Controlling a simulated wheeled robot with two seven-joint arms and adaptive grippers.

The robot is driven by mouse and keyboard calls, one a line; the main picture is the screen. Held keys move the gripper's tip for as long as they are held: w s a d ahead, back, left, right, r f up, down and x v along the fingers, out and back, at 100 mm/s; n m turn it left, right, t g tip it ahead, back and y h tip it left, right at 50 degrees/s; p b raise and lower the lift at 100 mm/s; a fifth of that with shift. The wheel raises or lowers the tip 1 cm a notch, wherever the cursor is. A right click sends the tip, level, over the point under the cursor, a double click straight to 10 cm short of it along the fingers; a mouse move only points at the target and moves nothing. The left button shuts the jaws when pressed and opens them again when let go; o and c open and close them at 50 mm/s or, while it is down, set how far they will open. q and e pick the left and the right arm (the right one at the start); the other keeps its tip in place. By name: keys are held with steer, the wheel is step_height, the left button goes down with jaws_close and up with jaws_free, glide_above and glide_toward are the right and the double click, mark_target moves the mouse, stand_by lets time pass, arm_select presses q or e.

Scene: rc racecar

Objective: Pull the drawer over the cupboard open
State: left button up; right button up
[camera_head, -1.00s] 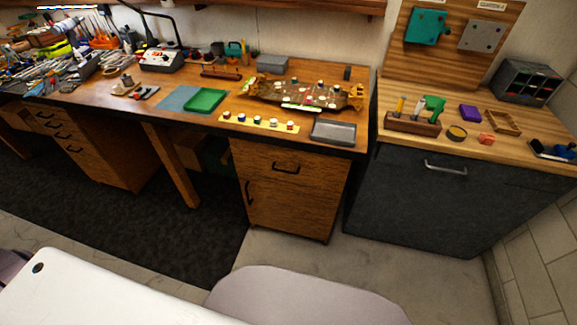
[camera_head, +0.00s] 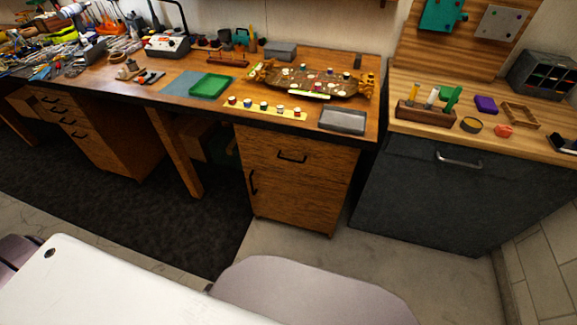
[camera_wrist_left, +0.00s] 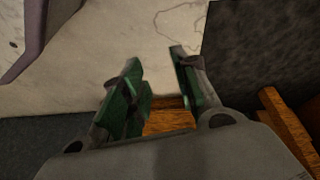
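The wooden cupboard (camera_head: 300,190) stands under the right end of the workbench in the head view. Its drawer (camera_head: 330,158) is at the top, with a black bar handle (camera_head: 292,157), and looks shut and flush. The cupboard door below has an upright black handle (camera_head: 253,183) at its left edge. My left gripper (camera_wrist_left: 157,58) shows only in the left wrist view. Its two green-padded fingers are apart, with nothing held between them. Orange-brown wood (camera_wrist_left: 168,120) shows past the finger bases; I cannot tell which piece. My right gripper is not in view.
A dark grey cabinet (camera_head: 440,200) stands to the right of the wooden cupboard. A bench leg (camera_head: 175,150) and a dark mat (camera_head: 130,215) are to the left. The grey floor (camera_head: 285,242) in front of the cupboard is clear.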

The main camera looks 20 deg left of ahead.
arm_select(q)
steer(key=w+r+n+t+h+b, duration=0.1)
steer(key=w+r+n+t+b, duration=0.25)
steer(key=w+r, duration=0.8)
steer(key=w+r+n+t+h+b, duration=0.1)
steer(key=w+r+n+t+b, duration=0.4)
steer(key=w, duration=1)
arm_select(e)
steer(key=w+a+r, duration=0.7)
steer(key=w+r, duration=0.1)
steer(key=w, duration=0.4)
arm_select(q)
steer(key=w+d+r+n+h+b, duration=0.1)
steer(key=d+r+b, duration=0.1)
steer(key=r, duration=0.7)
steer(key=w+d+r+n+t+h+b, duration=0.1)
steer(key=d+r+h+b, duration=0.1)
steer(key=r, duration=0.7)
steer(key=w+d+r+n+t+h+b, duration=0.1)
steer(key=w+d+r+b, duration=0.1)
steer(key=r, duration=0.8)
steer(key=shift+d+b, duration=0.55)
steer(key=shift+b, duration=0.05)
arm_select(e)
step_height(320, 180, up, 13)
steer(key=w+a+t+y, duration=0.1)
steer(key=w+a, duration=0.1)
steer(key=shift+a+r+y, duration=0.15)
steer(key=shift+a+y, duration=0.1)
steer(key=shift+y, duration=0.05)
